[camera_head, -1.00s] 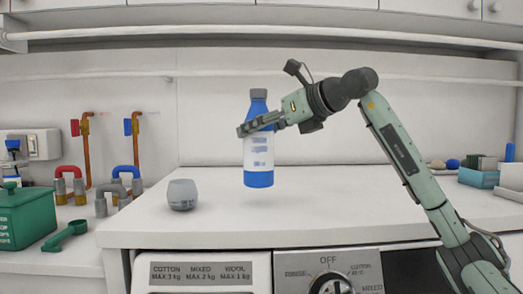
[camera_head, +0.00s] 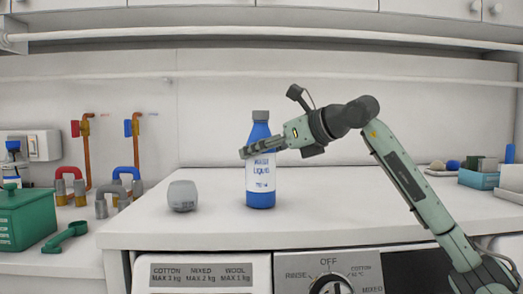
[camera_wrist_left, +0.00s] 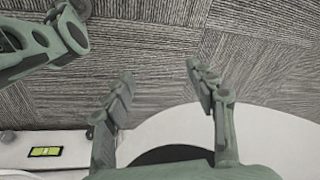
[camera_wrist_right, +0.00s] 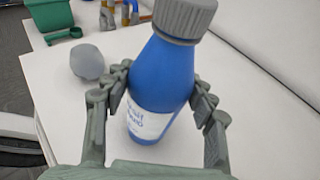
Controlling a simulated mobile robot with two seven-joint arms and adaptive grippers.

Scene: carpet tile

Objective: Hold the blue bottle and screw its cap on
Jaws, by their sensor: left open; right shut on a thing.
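The blue bottle (camera_head: 260,172) with a white label stands upright at the worktop, and its base looks to be on the surface. A grey ribbed cap (camera_head: 260,115) sits on its neck. How tightly it is seated cannot be told. My right gripper (camera_head: 246,150) is shut on the bottle's upper body from the right side. In the right wrist view the fingers (camera_wrist_right: 160,95) are on both sides of the bottle (camera_wrist_right: 160,75), below the cap (camera_wrist_right: 184,16). My left gripper (camera_wrist_left: 160,85) is open and empty over the carpet, out of the head view.
A grey rounded object (camera_head: 182,196) stands on the worktop (camera_head: 340,215) left of the bottle. A green box (camera_head: 25,215) and a green scoop (camera_head: 66,235) lie farther left, near pipes and valves. A blue tray (camera_head: 479,178) is at the right.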

